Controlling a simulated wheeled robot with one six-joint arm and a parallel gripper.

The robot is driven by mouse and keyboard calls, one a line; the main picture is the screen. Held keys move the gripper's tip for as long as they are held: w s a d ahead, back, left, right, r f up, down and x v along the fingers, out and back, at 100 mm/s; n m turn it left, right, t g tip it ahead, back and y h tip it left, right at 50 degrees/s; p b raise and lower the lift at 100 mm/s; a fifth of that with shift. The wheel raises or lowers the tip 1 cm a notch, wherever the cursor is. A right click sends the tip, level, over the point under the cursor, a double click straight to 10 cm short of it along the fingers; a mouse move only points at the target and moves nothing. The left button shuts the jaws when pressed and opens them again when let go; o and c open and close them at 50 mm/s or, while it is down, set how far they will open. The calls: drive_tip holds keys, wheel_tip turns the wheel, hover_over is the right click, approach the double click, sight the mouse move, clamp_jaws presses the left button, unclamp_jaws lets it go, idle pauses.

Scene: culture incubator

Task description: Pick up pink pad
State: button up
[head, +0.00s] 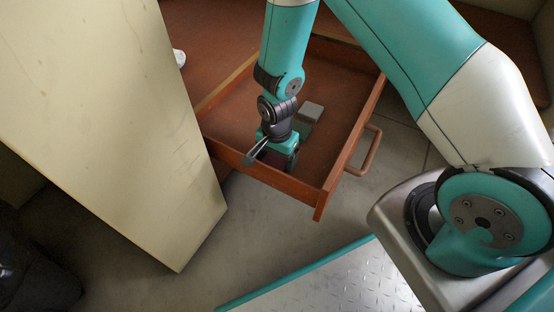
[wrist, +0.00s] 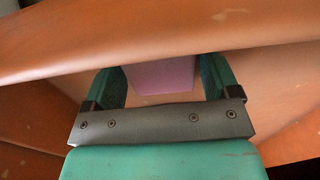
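The pink pad (wrist: 165,76) shows in the wrist view, between my two green fingers and beyond the grey gripper plate. Its far part is hidden behind an orange-brown drawer edge. My gripper (wrist: 164,84) is open, with a finger on either side of the pad; I cannot tell whether they touch it. In the head view my gripper (head: 287,160) is low inside the open wooden drawer (head: 340,165), near its front left corner. I cannot make out the pink pad there.
The drawer walls stand close around my gripper. A large cream panel (head: 110,110) stands at left. The drawer handle (head: 368,152) sticks out at right.

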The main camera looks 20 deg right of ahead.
drive_tip(key=c, duration=0.6)
drive_tip(key=shift+c, duration=0.2)
drive_tip(key=shift+r, duration=0.1)
wheel_tip(320, 180, up, 20)
drive_tip(key=p, duration=1)
